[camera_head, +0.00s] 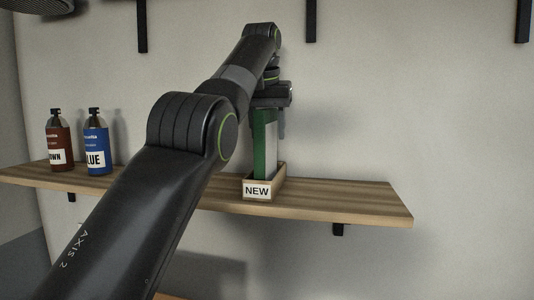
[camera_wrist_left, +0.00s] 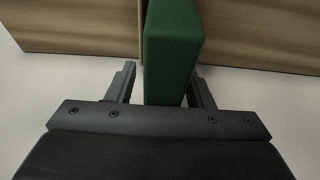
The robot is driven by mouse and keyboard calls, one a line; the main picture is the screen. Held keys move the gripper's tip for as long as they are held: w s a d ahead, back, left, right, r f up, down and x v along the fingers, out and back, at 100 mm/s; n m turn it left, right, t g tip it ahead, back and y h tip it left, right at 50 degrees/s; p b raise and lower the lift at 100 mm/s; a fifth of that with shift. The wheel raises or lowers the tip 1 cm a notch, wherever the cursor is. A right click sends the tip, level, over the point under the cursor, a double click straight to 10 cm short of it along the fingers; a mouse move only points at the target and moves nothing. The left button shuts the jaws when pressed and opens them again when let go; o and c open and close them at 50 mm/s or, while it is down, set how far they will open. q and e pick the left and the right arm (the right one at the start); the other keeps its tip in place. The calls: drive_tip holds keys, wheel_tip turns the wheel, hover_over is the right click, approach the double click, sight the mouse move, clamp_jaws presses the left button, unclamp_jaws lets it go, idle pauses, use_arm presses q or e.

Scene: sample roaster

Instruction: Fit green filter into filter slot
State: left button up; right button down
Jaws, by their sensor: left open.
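The green filter (camera_head: 264,143) stands upright in a small wooden box (camera_head: 263,190) labelled NEW on the wall shelf. My left gripper (camera_head: 271,103) is at the filter's upper end, coming from above. In the left wrist view the green filter (camera_wrist_left: 173,50) lies between the two open fingers of my left gripper (camera_wrist_left: 160,85), with a gap on the left and the right finger close to it. Part of the filter is hidden by my arm in the head view. The filter slot is not in view. My right gripper is not in view.
The wooden shelf (camera_head: 340,198) runs along the wall. A brown bottle (camera_head: 60,143) and a blue bottle (camera_head: 96,145) stand at its left. The shelf right of the box is clear. Dark brackets (camera_head: 311,20) hang from above.

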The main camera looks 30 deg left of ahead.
use_arm(q)
drive_tip(key=shift+s+r, duration=0.1)
drive_tip(key=shift+s, duration=0.15)
drive_tip(key=shift+w+f+b, duration=0.15)
drive_tip(key=shift+f+b, duration=0.1)
drive_tip(key=shift+b, duration=0.05)
drive_tip(key=shift+c, duration=0.2)
clamp_jaws()
